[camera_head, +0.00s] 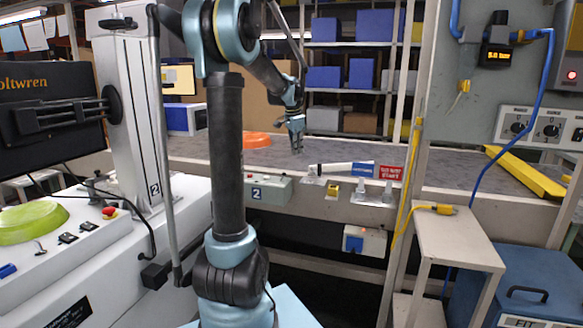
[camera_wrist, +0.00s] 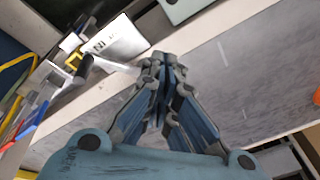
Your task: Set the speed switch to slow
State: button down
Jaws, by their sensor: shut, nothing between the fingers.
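My gripper (camera_head: 296,140) hangs over the grey conveyor belt (camera_head: 375,155), near the front rail. In the wrist view its fingers (camera_wrist: 162,70) are together, with nothing between them. Below it, the front rail carries a grey-green box (camera_head: 269,190) marked 2, with small lights. The box's edge shows in the wrist view (camera_wrist: 185,8). Right of the box are a white plate (camera_head: 312,180) and a small yellow part (camera_head: 332,191). The plate with dark lettering (camera_wrist: 122,40) also shows in the wrist view. I cannot tell which fitting is the speed switch or read its setting.
An orange pan (camera_head: 257,140) lies on the belt behind the arm. A knob panel (camera_head: 545,128) is at right. A yellow bar (camera_head: 525,172) lies across the belt.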

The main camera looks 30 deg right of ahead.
jog(key=x, duration=0.9)
jog(key=shift+f, duration=0.2)
jog(key=shift+w+a+f, duration=0.1)
jog(key=shift+a+f, duration=0.1)
jog(key=shift+f, duration=0.1)
jog(key=a, duration=0.3)
jog(key=shift+w+a+r, duration=0.1)
jog(key=shift+a+r, duration=0.15)
jog(key=shift+r, duration=0.05)
jog(key=shift+w+a, duration=0.1)
